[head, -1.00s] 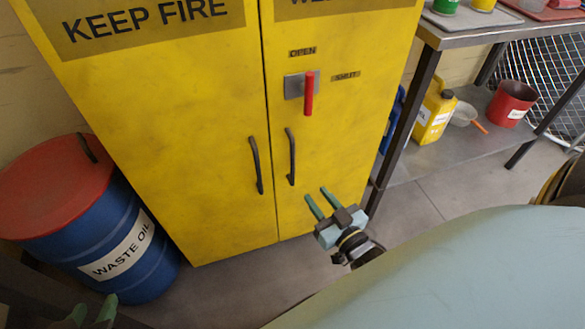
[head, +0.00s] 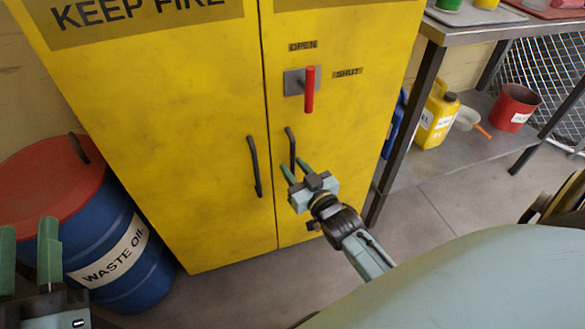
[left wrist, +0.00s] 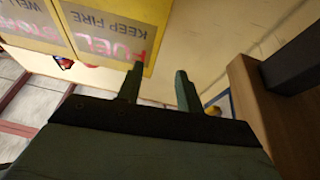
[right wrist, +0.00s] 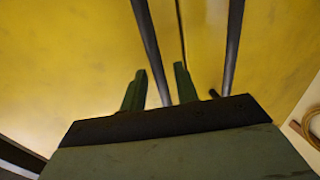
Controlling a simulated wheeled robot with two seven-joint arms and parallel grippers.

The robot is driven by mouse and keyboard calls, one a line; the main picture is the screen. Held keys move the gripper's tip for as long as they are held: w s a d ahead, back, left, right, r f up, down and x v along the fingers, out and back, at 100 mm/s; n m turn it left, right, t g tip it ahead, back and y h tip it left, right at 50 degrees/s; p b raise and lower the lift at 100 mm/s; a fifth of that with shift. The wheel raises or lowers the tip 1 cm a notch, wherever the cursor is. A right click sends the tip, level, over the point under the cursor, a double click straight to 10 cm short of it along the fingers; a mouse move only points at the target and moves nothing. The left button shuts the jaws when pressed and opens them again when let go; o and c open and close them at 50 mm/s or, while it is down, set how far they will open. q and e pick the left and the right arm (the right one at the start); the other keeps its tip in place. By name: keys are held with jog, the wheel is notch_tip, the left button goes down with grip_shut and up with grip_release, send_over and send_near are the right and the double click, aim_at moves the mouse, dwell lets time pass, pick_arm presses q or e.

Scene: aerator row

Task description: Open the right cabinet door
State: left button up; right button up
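The yellow cabinet stands ahead with both doors shut. Its right door (head: 345,120) has a dark vertical bar handle (head: 290,138) near the centre seam. Above it a red lever (head: 309,92) hangs down on a grey plate, with an OPEN label above and a SHUT label to its right. My right gripper (head: 293,164) is open at the lower end of the right handle. In the right wrist view, a handle bar (right wrist: 150,45) lines up between the open fingers (right wrist: 160,80); contact cannot be told. My left gripper (head: 27,226) is open and empty at the lower left.
The left door (head: 165,130) has its own bar handle (head: 254,165). A blue waste-oil drum (head: 125,265) with a red lid stands left of the cabinet. A metal table (head: 425,35) with a lower shelf stands close on the right. Bare floor lies before the cabinet.

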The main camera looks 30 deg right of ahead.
pick_arm(q)
jog(key=shift+s+r+t, duration=0.4)
jog(key=shift+r+t, duration=0.2)
jog(key=shift+r, duration=0.25)
pick_arm(e)
jog(key=shift+w, duration=0.7)
jog(key=shift+c, duration=0.3)
grip_shut()
